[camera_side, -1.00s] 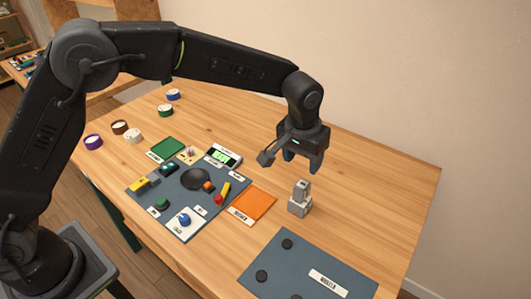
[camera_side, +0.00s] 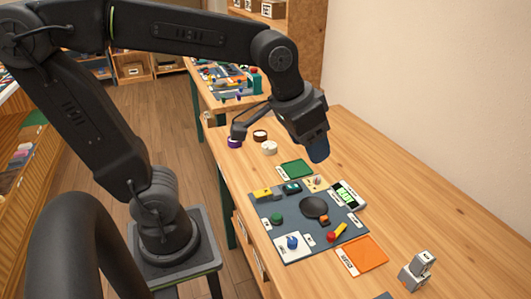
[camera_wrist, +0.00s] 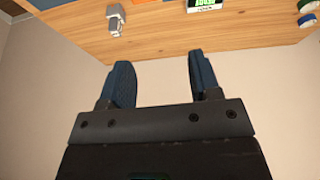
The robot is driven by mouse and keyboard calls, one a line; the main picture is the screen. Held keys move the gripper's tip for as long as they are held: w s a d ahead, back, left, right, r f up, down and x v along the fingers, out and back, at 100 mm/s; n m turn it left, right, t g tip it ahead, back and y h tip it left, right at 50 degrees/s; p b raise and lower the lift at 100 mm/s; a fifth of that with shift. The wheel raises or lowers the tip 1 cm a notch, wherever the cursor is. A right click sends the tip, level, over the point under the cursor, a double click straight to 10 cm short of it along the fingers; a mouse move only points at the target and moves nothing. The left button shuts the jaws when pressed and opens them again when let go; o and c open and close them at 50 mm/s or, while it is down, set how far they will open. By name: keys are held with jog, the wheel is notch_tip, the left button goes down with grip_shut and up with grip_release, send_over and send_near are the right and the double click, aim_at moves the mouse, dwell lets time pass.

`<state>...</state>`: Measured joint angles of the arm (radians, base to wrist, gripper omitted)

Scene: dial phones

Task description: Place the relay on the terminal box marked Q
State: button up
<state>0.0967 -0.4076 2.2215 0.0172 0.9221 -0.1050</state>
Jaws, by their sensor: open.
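A small light-grey block (camera_side: 424,260) stands on a wider grey block (camera_side: 412,280) near the right of the side view. The pair looks like a relay on a terminal box, but no Q marking can be read. The stack also shows at the top of the wrist view (camera_wrist: 115,20). My gripper (camera_side: 319,150) is raised above the bench, well to the left of and behind the stack. In the wrist view its two blue-grey fingers (camera_wrist: 163,72) are apart with nothing between them.
A dark panel (camera_side: 290,240) with knobs, switches and a round black dish (camera_side: 314,207) lies on the bench. A green pad (camera_side: 297,168), a lit display (camera_side: 347,195) and an orange pad (camera_side: 362,256) surround it. Bare wood lies right of the display.

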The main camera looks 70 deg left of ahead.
jog(key=s+a+f+t, duration=0.1)
jog(key=s+a+f, duration=0.1)
jog(key=s, duration=0.5)
jog(key=shift+s+a+f, duration=0.25)
dwell(0.9)
